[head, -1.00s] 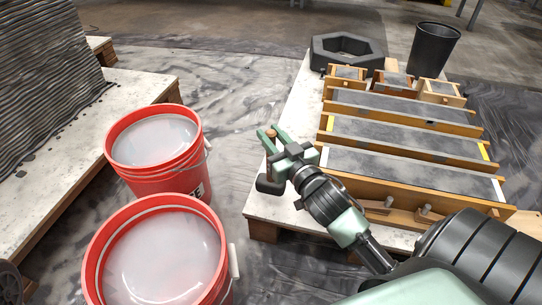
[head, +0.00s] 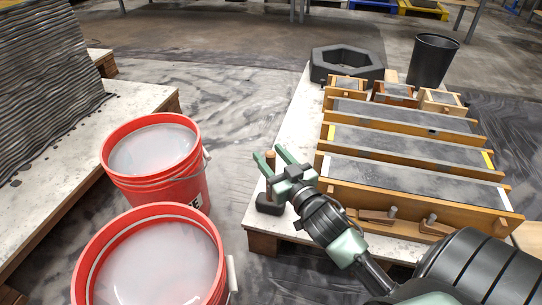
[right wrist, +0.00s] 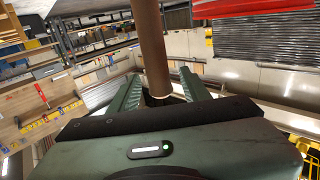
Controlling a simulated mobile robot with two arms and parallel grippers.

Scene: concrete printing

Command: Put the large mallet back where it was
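The mallet stands upright, head down, at the near left corner of the right-hand pallet board. Its black head (head: 269,205) rests on the board, and its wooden handle (head: 270,163) points up. My right gripper (head: 268,155) is open, with a finger on each side of the handle. In the right wrist view the brown handle (right wrist: 151,45) rises between the two spread fingers, with gaps showing beside it. The mallet's head is hidden in that view. My left gripper is not in view.
Filled wooden moulds (head: 400,170) cover much of the board (head: 290,140). Wooden floats (head: 378,217) lie before them. A black hexagonal form (head: 345,65) and a black bucket (head: 433,60) stand behind. Two red buckets (head: 160,190) stand left of the board.

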